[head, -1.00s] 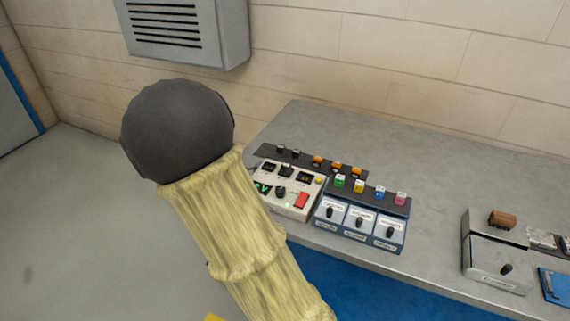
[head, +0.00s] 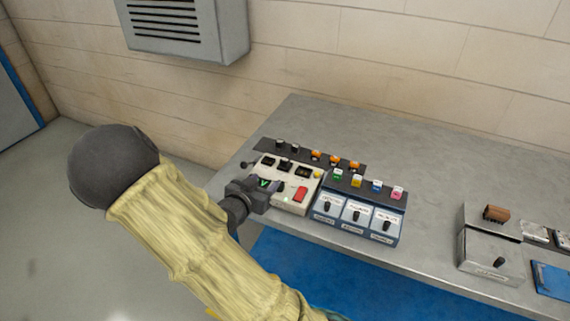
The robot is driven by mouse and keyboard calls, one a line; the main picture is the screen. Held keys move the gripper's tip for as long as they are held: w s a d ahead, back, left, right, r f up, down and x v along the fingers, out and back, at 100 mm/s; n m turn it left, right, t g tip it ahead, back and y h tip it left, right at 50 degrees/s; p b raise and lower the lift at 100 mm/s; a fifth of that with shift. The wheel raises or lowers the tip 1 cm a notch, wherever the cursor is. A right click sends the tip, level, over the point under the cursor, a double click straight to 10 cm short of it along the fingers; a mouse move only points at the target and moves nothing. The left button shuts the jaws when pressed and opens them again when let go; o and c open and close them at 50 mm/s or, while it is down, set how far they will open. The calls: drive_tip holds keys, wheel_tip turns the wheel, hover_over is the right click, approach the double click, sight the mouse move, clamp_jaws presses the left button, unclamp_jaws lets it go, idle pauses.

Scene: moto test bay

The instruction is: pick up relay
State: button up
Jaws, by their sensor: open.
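No part is clearly marked as the relay, so I cannot tell which one it is. Small orange blocks (head: 335,160) sit on a dark strip at the back of the bench group. Green, yellow, blue and pink cubes (head: 377,186) stand on the blue-grey switch unit. A brown block (head: 496,213) sits on a grey box at the right. My gripper (head: 262,190) is open, at the left edge of the white control panel (head: 292,208). It partly covers the panel's left side, and its fingertips are small and hard to make out. I see nothing held.
The blue-grey switch unit (head: 357,217) with several black levers stands right of the panel. A grey box (head: 490,254) and blue item (head: 551,279) are farther right. The grey bench (head: 430,190) is clear between. A louvred wall cabinet (head: 185,28) hangs behind.

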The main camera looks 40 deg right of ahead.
approach(283, 162)
drive_tip(key=x, duration=0.4)
drive_tip(key=shift+s+f, duration=0.15)
drive_tip(key=shift+s, duration=0.15)
drive_tip(key=shift+d, duration=0.1)
drive_tip(key=shift+w+d, duration=0.3)
drive_tip(key=p+x, duration=0.1)
drive_tip(key=x, duration=0.3)
drive_tip(key=shift+w+d, duration=0.1)
drive_tip(key=shift+w, duration=0.15)
drive_tip(key=c, duration=1.1)
